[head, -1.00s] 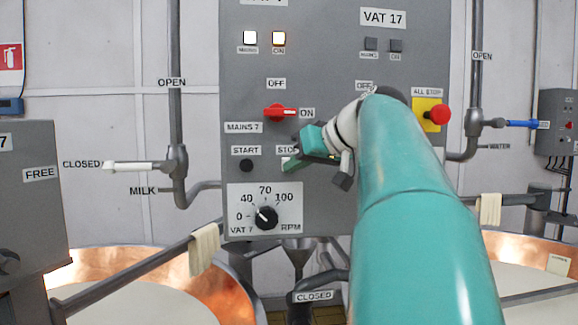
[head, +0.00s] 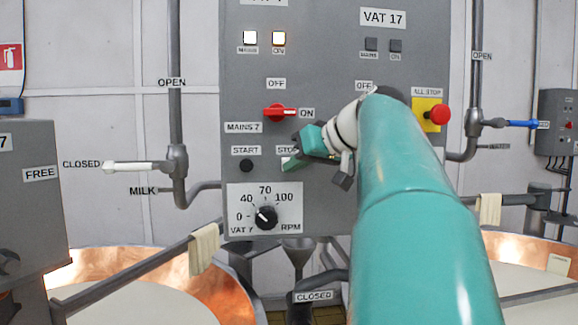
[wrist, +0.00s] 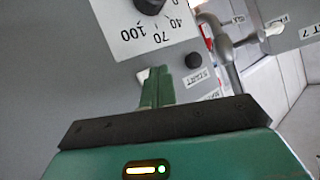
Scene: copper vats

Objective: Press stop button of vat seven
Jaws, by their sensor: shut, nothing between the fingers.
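The grey control panel (head: 330,60) stands ahead, with the vat 7 controls on its left half. The STOP label (head: 286,150) is partly covered by my gripper (head: 288,163), and the stop button below it is hidden. My gripper is shut and empty, its fingertips at or close to the panel just under that label; I cannot tell whether they touch the button. In the wrist view the closed green fingers (wrist: 158,75) point at the panel beside a pale label. The black START button (head: 246,165) is to the left, and it also shows in the wrist view (wrist: 193,60).
The vat 7 speed dial (head: 266,217) is below, and the red MAINS 7 switch (head: 280,112) above. The vat 7 MAINS lamp (head: 250,38) and ON lamp (head: 279,38) are lit. A red ALL STOP button (head: 440,114) is right of my arm. Copper vats (head: 225,285) stand below.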

